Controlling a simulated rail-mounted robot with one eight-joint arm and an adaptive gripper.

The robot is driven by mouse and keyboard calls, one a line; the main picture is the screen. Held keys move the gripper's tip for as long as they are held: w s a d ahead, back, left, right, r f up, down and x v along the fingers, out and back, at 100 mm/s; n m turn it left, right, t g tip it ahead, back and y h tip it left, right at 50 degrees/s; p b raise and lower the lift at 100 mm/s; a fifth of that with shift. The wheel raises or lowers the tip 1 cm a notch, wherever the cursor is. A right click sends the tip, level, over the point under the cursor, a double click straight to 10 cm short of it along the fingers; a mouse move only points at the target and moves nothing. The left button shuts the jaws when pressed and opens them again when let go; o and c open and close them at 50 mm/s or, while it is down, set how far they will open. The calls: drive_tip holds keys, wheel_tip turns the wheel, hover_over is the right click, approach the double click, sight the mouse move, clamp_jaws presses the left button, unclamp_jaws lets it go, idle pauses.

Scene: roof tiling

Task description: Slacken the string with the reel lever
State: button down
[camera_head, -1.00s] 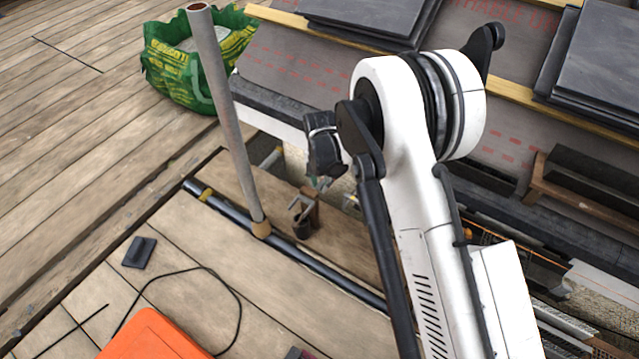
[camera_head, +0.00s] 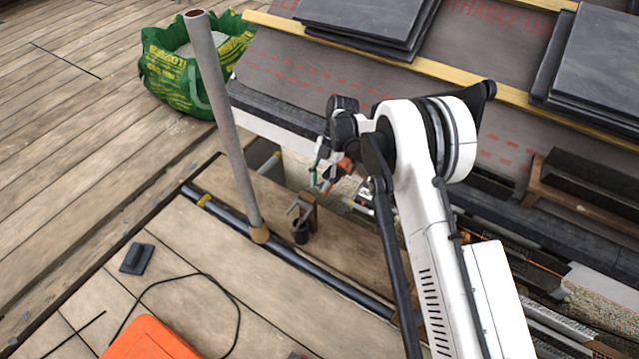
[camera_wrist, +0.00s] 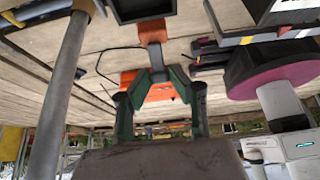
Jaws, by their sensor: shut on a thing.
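In the wrist view my gripper (camera_wrist: 161,76) has its two green fingers drawn together at the tips. I cannot make out the string in either view.
A grey upright pole (camera_head: 228,130) and a small brown clamp-like fitting (camera_head: 303,218) stand left of my gripper. A green bag (camera_head: 180,85) is at the back left. Slate stacks (camera_head: 375,22) lie on the roof. An orange case (camera_head: 148,340) is on the deck at the front.

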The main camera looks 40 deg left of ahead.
idle(0.4)
drive_tip(key=c, duration=1.6)
unclamp_jaws()
drive_tip(key=shift+o, duration=0.2)
drive_tip(key=shift+r, duration=0.1)
drive_tip(key=v, duration=1.2)
drive_tip(key=shift+w, duration=0.15)
